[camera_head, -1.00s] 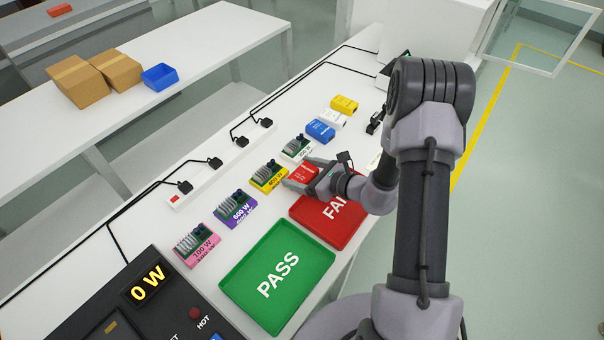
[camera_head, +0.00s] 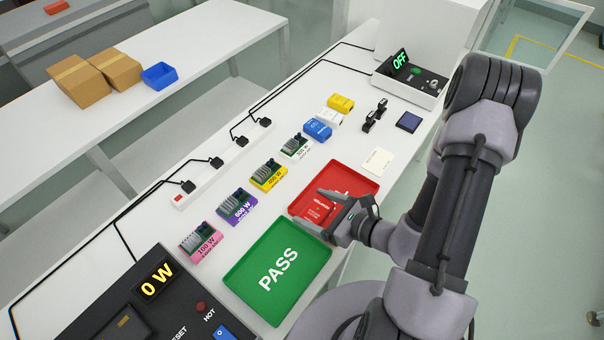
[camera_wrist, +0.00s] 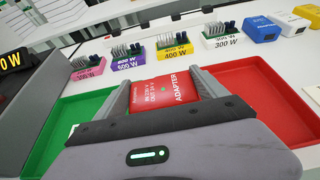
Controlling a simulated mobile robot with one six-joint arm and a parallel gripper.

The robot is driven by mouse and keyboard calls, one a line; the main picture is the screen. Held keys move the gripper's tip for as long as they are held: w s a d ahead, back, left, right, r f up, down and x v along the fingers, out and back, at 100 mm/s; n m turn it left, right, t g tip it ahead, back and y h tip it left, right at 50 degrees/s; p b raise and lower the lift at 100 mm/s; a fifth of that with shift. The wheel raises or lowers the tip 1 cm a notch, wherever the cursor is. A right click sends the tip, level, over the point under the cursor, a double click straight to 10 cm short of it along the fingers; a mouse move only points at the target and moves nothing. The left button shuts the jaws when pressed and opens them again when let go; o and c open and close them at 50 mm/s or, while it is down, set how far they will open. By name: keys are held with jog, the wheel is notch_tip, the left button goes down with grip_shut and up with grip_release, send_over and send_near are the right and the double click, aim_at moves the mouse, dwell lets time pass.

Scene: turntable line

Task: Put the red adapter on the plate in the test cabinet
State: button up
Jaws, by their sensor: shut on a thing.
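The red adapter (camera_head: 317,209) is held between the fingers of my gripper (camera_head: 314,207), above the red FAIL tray (camera_head: 364,184). In the wrist view the adapter (camera_wrist: 165,92) lies label up, with a finger on each side. I cannot tell its exact height over the tray. The white cabinet (camera_head: 425,30) stands at the far end of the bench, with a glass-paned door (camera_head: 535,32) swung out on its right. I take it for the test cabinet. Its inside and the plate are not in view.
The green PASS tray (camera_head: 240,272) is beside the red tray. Several load boards, such as the purple one (camera_head: 243,215), line the bench behind. Blue (camera_head: 317,130), white and yellow adapters stand farther up. A device reading OFF (camera_head: 412,82) is near the cabinet.

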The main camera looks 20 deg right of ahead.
jog(key=w+a+r+n+g+y, duration=0.1)
jog(key=w+r+n+g+y, duration=0.2)
jog(key=w+r, duration=0.5)
jog(key=shift+w+r+n, duration=0.2)
jog(key=shift+r+n, duration=0.1)
jog(key=shift+r, duration=0.4)
